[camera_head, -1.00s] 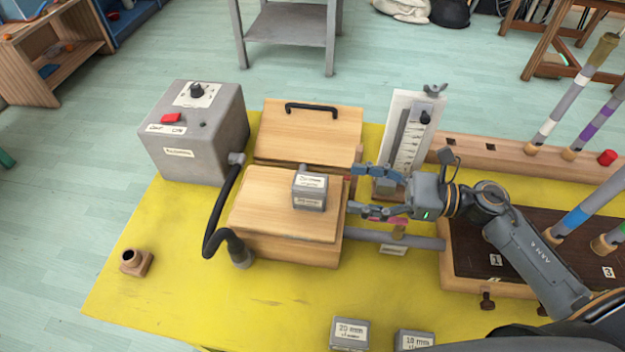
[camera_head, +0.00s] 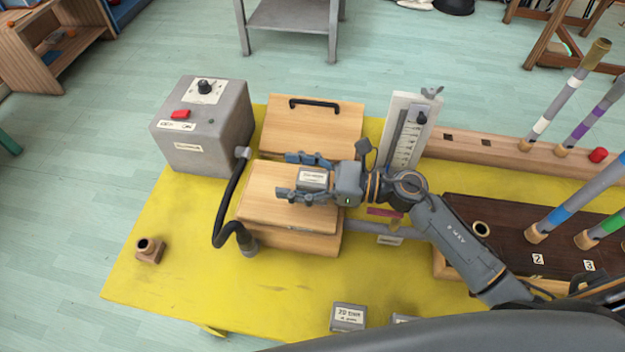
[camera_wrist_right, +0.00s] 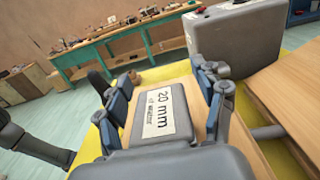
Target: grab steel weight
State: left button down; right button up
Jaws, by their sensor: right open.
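The steel weight (camera_head: 314,179) is a small grey block with a white label, on the wooden box lid (camera_head: 275,200). In the right wrist view the weight (camera_wrist_right: 163,112) shows a label that reads 20 mm. My right gripper (camera_head: 284,176) is open, with one finger on each side of the weight. It also shows in the right wrist view (camera_wrist_right: 160,85), with the weight between its fingers. I cannot tell whether the fingers touch it. My left gripper is not in view.
A grey control box (camera_head: 200,135) with a black hose stands at the left. A second wooden lid with a handle (camera_head: 312,122) lies behind. Another grey weight (camera_head: 348,317) sits near the front edge. A gauge stand (camera_head: 408,130) is at the right rear.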

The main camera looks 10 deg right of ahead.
grip_shut()
dwell(0.3)
jog(key=shift+r, duration=0.15)
dwell(0.3)
